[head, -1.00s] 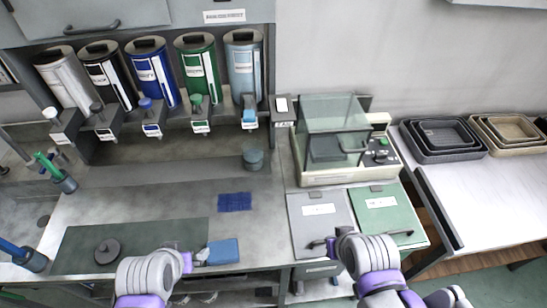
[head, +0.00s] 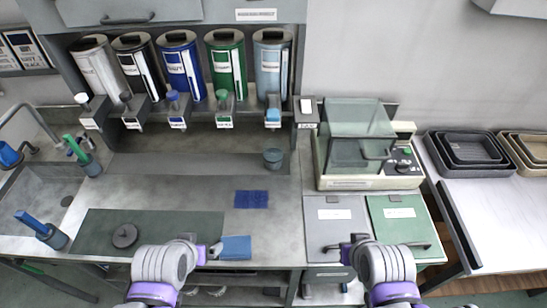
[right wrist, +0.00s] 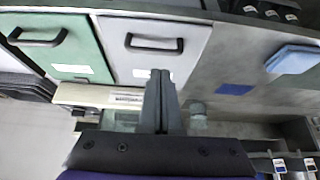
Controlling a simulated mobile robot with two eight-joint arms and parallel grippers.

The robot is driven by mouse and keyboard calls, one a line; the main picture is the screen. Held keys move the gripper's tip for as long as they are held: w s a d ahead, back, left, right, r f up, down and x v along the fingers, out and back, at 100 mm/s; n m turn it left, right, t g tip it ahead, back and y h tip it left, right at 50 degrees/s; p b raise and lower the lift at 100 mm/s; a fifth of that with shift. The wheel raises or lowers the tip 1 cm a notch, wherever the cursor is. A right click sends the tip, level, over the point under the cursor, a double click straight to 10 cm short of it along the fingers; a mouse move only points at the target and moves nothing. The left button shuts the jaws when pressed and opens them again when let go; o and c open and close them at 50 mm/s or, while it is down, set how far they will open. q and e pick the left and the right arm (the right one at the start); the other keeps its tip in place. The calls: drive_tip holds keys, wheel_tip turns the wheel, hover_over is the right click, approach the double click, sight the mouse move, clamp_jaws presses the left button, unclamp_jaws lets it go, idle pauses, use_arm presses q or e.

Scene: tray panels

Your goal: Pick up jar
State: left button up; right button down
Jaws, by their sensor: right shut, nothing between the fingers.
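A small grey-blue jar (head: 273,159) stands upright on the bench at the back, below the dispensers. In the right wrist view the jar (right wrist: 197,110) shows just right of the fingers, partly hidden. My right gripper (head: 347,250) is at the front edge by the grey and green panels, well short of the jar. Its fingers (right wrist: 160,77) are together and empty. My left gripper (head: 214,251) is at the bench's front, beside a folded blue cloth (head: 236,247); whether it touches the cloth or is open is unclear.
Several dispensers (head: 181,70) hang above the back of the bench. A glass-covered machine (head: 358,133) stands right of the jar. A flat blue cloth (head: 251,199) lies in front of the jar. A dark disc (head: 125,236) lies at the left; the middle bench is mostly clear.

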sight(271, 145)
idle(0.4)
